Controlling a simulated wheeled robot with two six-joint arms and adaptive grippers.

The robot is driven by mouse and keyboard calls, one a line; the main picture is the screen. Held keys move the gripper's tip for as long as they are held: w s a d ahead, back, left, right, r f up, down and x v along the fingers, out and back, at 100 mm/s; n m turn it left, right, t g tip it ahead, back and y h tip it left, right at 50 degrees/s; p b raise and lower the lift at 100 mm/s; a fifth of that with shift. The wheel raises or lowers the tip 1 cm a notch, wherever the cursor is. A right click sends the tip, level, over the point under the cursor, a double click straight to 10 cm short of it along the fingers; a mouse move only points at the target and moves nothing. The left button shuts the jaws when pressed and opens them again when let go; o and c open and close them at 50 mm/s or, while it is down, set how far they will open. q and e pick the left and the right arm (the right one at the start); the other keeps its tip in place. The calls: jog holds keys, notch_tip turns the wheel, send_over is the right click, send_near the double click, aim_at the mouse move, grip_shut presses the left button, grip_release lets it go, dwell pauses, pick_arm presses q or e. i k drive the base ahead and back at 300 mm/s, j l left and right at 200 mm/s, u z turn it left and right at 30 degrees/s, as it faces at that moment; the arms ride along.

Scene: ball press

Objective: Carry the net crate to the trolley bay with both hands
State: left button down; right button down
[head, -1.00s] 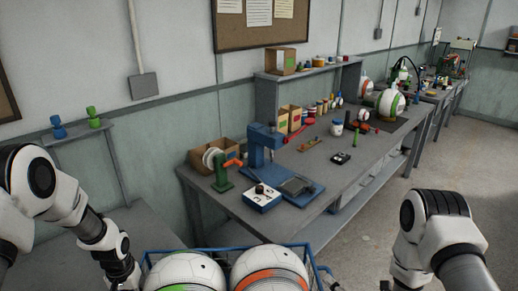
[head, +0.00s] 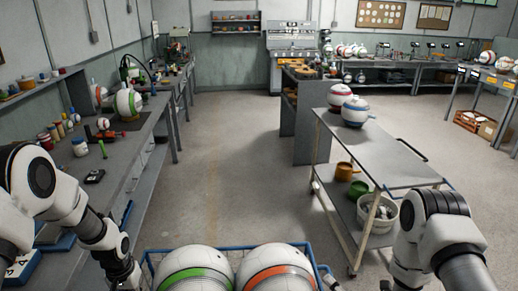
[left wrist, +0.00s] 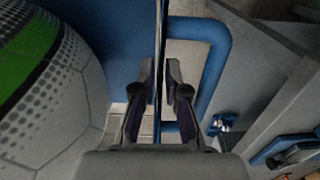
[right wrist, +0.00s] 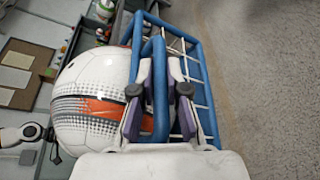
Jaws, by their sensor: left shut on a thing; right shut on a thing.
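The blue net crate (head: 228,250) is at the bottom edge of the head view, with a green-striped ball (head: 190,268) and an orange-striped ball (head: 275,268) in it. In the left wrist view, my left gripper (left wrist: 164,92) is shut on the crate's blue side, beside the green-striped ball. In the right wrist view, my right gripper (right wrist: 158,95) is shut on a blue bar of the crate, beside the orange-striped ball. White netting (right wrist: 195,80) shows there. The crate's underside is hidden. A wheeled trolley (head: 395,165) stands ahead to the right; no marked bay is clear.
The trolley bears two balls (head: 354,111) on top, with pots and a white bucket (head: 378,213) below. A long workbench (head: 120,170) runs along the left. A grey cabinet (head: 308,130) stands farther back. Open floor (head: 235,190) lies between the workbench and trolley.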

aim_at(387, 156)
jog(key=z, duration=1.75)
jog(key=i+j+z, duration=0.1)
jog(key=j+z, duration=0.5)
jog(key=z, duration=0.15)
jog(key=j+z, duration=0.4)
jog(key=k+j, duration=0.1)
jog(key=j, duration=4.45)
